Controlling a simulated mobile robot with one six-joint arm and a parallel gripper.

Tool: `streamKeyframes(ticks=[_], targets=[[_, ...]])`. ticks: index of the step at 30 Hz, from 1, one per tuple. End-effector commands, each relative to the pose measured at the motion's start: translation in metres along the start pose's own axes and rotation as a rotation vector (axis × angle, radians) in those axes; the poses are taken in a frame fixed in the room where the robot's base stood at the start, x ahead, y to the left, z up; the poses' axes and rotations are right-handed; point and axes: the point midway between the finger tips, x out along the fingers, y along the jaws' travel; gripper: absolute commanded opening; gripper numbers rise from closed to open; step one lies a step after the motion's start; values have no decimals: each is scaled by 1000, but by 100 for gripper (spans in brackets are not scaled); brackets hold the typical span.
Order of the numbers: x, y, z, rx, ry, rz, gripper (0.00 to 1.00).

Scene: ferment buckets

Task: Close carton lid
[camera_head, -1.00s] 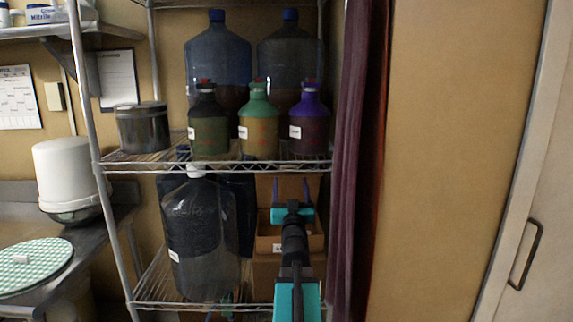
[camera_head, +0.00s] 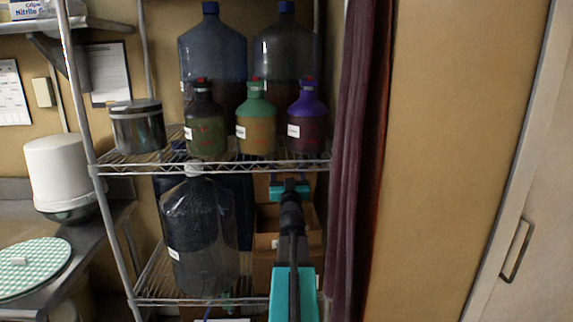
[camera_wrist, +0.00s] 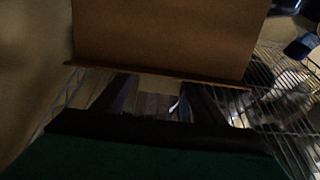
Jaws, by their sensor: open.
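The brown carton (camera_head: 265,222) stands on the lower rack shelf at the right, its open top facing up. A brown panel that looks like its raised lid (camera_head: 262,186) stands upright behind the opening, partly hidden by my arm. My gripper (camera_head: 290,183) is open and empty, in front of this panel and just below the middle shelf. In the wrist view, a broad brown panel (camera_wrist: 165,35) fills the top, and my gripper's fingers (camera_wrist: 158,103) reach toward its lower edge. I cannot tell whether they touch it.
A large dark clear jug (camera_head: 200,235) stands left of the carton. Several bottles, such as the purple-topped one (camera_head: 307,120), stand on the middle shelf (camera_head: 240,165) close above my gripper. A purple curtain (camera_head: 350,160) hangs close at the right.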

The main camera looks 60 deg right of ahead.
Motion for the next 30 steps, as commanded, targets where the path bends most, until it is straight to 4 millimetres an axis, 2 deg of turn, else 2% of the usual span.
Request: streamKeyframes(ticks=[6,15,17,18,30], targets=[[0,0,0,0,0,0,66],[0,0,0,0,0,0,15],[0,0,0,0,0,0,6],[4,6,2,-1,0,4,7],[-6,10,3,-5,16,11,6]])
